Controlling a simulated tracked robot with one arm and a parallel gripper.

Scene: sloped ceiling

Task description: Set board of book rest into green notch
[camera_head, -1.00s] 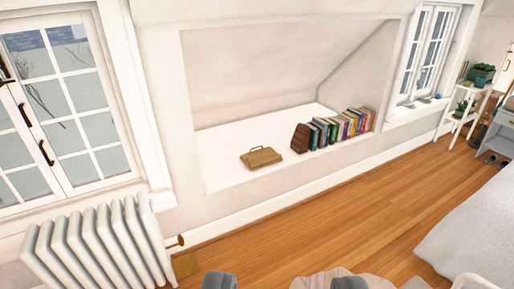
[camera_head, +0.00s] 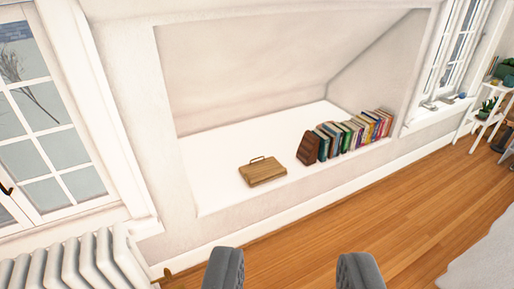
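A wooden board-like piece (camera_head: 263,172) with a thin handle or loop at its back edge lies on the white alcove shelf; it may be part of the book rest. A dark brown wedge-shaped wooden piece (camera_head: 309,149) stands to its right, against the left end of a row of books. I cannot make out a green notch. My gripper (camera_head: 291,272) shows at the bottom edge as two grey fingers set wide apart. It is open with nothing between the fingers, well in front of and below the shelf.
The row of books (camera_head: 352,134) leans along the right of the alcove shelf (camera_head: 212,180). A white radiator (camera_head: 75,262) stands at lower left under a window (camera_head: 45,120). The wooden floor (camera_head: 400,215) is clear in front. A white plant stand (camera_head: 490,118) is at far right.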

